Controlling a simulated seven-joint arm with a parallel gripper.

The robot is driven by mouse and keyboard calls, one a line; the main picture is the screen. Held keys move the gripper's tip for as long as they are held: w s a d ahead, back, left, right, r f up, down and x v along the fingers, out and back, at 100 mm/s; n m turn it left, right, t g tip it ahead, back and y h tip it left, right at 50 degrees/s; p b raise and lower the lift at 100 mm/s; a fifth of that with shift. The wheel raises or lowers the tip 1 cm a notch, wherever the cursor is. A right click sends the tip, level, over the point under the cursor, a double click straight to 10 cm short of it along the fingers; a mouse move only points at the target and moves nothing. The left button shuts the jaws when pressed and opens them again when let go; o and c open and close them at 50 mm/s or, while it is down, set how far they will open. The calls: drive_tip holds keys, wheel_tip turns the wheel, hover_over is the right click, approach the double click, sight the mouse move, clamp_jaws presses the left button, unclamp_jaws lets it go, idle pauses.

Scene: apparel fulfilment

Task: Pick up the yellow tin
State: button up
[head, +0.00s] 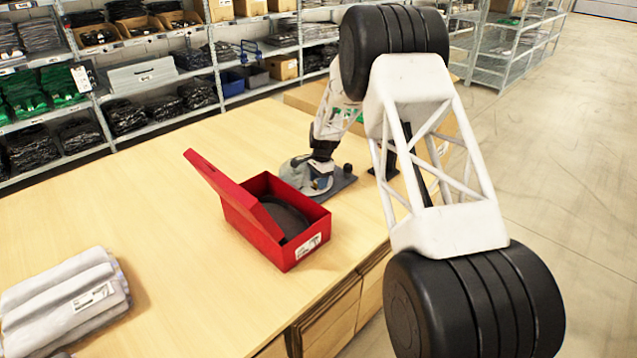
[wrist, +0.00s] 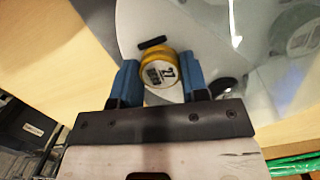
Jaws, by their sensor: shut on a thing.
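The yellow tin (wrist: 161,73) is small and round, with a white label bearing dark print on its face. In the wrist view it sits between the two blue fingers of my gripper (wrist: 161,80), which are closed on its sides. A pale, partly glossy surface shows behind the tin. In the head view I cannot make out the tin or the fingertips clearly; my own arm stands in front at the right.
An open red box (head: 264,230) with a dark item inside stands on the wooden table (head: 140,190). Folded grey garments (head: 65,300) lie at the front left. Stocked shelves (head: 150,85) line the back. The table's left middle is clear.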

drive_tip(key=shift+r, duration=0.15)
drive_tip(key=shift+r, duration=0.9)
drive_tip(key=shift+s+d+r, duration=0.1)
drive_tip(key=shift+s+r, duration=0.25)
drive_tip(key=shift+r, duration=0.45)
drive_tip(key=s+d+r, duration=0.1)
drive_tip(key=s+d, duration=0.1)
drive_tip(key=s, duration=1.3)
drive_tip(key=shift+d+r, duration=0.15)
drive_tip(key=shift+d, duration=0.25)
drive_tip(key=w+d, duration=0.4)
drive_tip(key=w, duration=0.2)
drive_tip(key=w+d+f+n, duration=0.1)
drive_tip(key=w+d, duration=0.3)
drive_tip(key=w, duration=0.2)
drive_tip(key=w+d+n, duration=0.1)
drive_tip(key=w+d, duration=0.3)
drive_tip(key=w, duration=0.2)
drive_tip(key=shift+d+f, duration=0.15)
drive_tip(key=shift+d, duration=0.15)
drive_tip(key=shift+w+d, duration=0.1)
drive_tip(key=shift+d, duration=0.05)
drive_tip(key=shift+f, duration=0.1)
